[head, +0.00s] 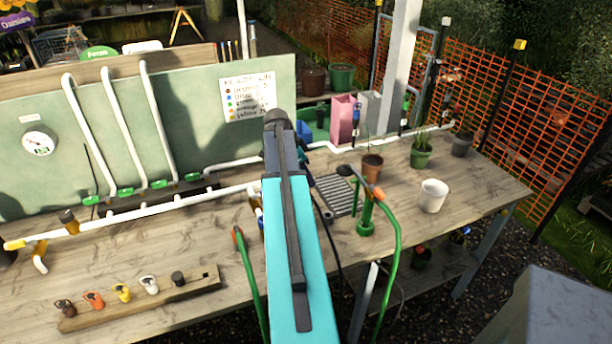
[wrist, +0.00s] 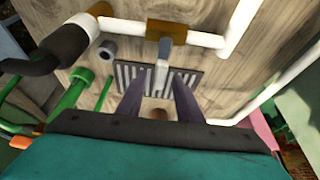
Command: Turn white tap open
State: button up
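In the wrist view a tap with a brass-brown body (wrist: 166,32) sits in a white pipe, with a pale grey-white lever (wrist: 162,62) pointing down the picture. I take this as the white tap. My gripper (wrist: 157,84) is open, its two dark fingers apart. The lever's lower end shows between the fingertips, with a gap visible on each side; I cannot tell whether it is at the same depth as the fingers. In the head view my teal arm hides the gripper and this tap. A small white-topped piece (head: 149,285) sits on a wooden rail (head: 185,298) at lower left.
A slotted grey grate (head: 339,195) lies on the bench and shows behind the lever. A green standpipe and hose (head: 366,215), a white pot (head: 433,196) and a terracotta pot (head: 372,168) stand right of my arm. White pipes (head: 140,206) run along the bench to the left.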

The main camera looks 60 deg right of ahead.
grip_shut()
jog(key=shift+a, duration=0.2)
jog(key=shift+d, duration=0.15)
jog(key=shift+w, duration=0.15)
